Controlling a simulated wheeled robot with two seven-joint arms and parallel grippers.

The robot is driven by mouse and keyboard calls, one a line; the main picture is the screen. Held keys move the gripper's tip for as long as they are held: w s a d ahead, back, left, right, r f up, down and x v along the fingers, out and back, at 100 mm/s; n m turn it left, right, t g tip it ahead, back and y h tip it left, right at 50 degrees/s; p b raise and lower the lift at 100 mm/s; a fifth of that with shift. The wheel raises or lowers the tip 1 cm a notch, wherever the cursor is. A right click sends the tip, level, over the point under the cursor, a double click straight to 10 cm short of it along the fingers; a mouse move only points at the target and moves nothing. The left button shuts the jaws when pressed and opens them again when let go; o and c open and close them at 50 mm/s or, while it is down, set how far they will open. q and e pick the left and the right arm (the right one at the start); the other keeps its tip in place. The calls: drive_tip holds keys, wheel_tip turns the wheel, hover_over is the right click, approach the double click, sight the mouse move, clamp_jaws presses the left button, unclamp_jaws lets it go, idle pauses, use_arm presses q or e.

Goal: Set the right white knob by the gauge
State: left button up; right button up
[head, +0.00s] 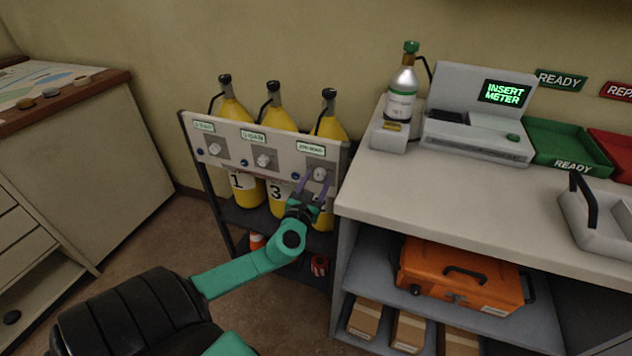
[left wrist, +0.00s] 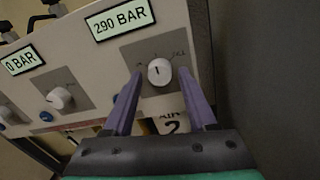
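The right white knob (head: 319,174) sits on the grey panel (head: 228,164) below a green display (head: 311,148). In the left wrist view, the knob (left wrist: 160,72) has a dark mark standing about upright, and the display above it (left wrist: 122,20) reads 290 BAR. My left gripper (head: 315,186) is in front of this knob. In the left wrist view, the purple fingers of my left gripper (left wrist: 160,76) are apart, one on each side of the knob, with gaps visible. I cannot tell how deep the fingertips reach. My right gripper is out of view.
A middle knob (head: 263,160) and a left knob (head: 214,150) share the panel. Yellow cylinders (head: 273,118) stand behind it. A worktop (head: 420,183) with a meter station (head: 478,128) reading INSERT METER stands close on the right. Open floor lies to the left.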

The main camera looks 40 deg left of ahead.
use_arm(q)
clamp_jaws()
drive_tip(key=shift+n, duration=0.4)
drive_tip(key=shift+n+b, duration=0.4)
drive_tip(key=shift+n, duration=0.2)
drive_tip(key=n+b, duration=0.1)
drive_tip(key=n, duration=0.2)
drive_tip(key=n+b, duration=0.1)
drive_tip(key=n, duration=0.2)
drive_tip(key=shift+n, duration=0.3)
drive_tip(key=shift+n+h, duration=0.3)
drive_tip(key=shift+n, duration=1.2)
drive_tip(key=shift+r, duration=0.1)
